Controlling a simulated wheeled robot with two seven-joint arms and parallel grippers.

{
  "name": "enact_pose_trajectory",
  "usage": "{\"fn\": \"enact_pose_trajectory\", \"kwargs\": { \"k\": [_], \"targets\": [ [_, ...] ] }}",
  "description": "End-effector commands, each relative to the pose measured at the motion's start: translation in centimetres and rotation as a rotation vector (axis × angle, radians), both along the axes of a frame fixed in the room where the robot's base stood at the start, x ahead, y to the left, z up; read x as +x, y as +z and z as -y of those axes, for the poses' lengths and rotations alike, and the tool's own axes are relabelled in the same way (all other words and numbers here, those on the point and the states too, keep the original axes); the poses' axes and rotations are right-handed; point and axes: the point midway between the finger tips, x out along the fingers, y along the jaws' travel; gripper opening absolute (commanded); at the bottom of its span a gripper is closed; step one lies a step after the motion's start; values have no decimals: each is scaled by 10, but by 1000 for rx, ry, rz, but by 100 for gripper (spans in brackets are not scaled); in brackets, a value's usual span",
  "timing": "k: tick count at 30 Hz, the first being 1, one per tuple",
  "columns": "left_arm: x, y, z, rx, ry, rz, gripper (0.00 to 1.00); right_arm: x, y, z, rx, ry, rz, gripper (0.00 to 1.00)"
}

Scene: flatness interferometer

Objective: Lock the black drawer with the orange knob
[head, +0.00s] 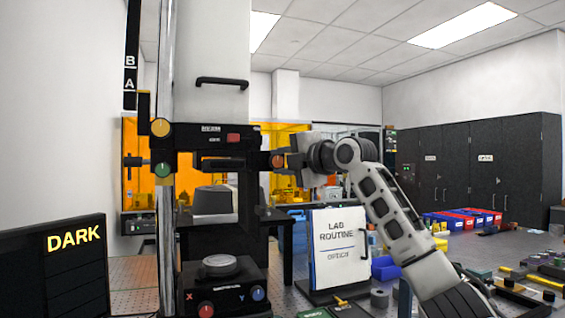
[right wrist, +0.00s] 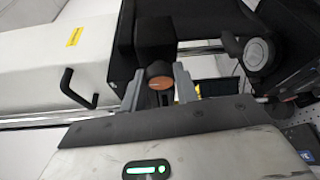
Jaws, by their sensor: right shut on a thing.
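The orange knob (head: 278,160) sits at the right end of the black interferometer head on the column. The black drawer (head: 222,163) appears to be the dark block left of the knob, under a panel with a red button. My right gripper (head: 290,161) comes in from the right and is shut on the knob. In the right wrist view the knob (right wrist: 160,72) shows its orange face between the two grey fingers of my right gripper (right wrist: 160,90). The finger contact and the knob's lock position cannot be made out. My left gripper is not in view.
A green knob (head: 162,170) and a yellow knob (head: 160,127) are on the column's left side. A stage with a round part (head: 220,264) stands below. A "LAB ROUTINE" board (head: 338,245) stands under my right arm. A "DARK" sign (head: 73,237) is at left.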

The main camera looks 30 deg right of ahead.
Motion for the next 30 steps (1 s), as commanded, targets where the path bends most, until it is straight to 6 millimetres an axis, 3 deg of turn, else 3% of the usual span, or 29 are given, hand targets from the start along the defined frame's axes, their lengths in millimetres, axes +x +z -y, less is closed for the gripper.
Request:
{"fn": "enact_pose_trajectory", "kwargs": {
  "k": [11,12,14,15,25,30],
  "targets": [
    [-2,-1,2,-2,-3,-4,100,1,-4,-2,-7,5,-12,8],
    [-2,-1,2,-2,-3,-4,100,1,-4,-2,-7,5,-12,33],
    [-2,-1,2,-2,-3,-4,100,1,-4,-2,-5,5,-11,50],
    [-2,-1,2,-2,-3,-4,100,1,-4,-2,-5,5,-10,52],
    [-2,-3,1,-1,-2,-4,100,-4,-2,0,-5,1,-3,52],
    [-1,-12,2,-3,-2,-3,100,-27,-3,5,-8,-2,-1,52]
  ]
}}
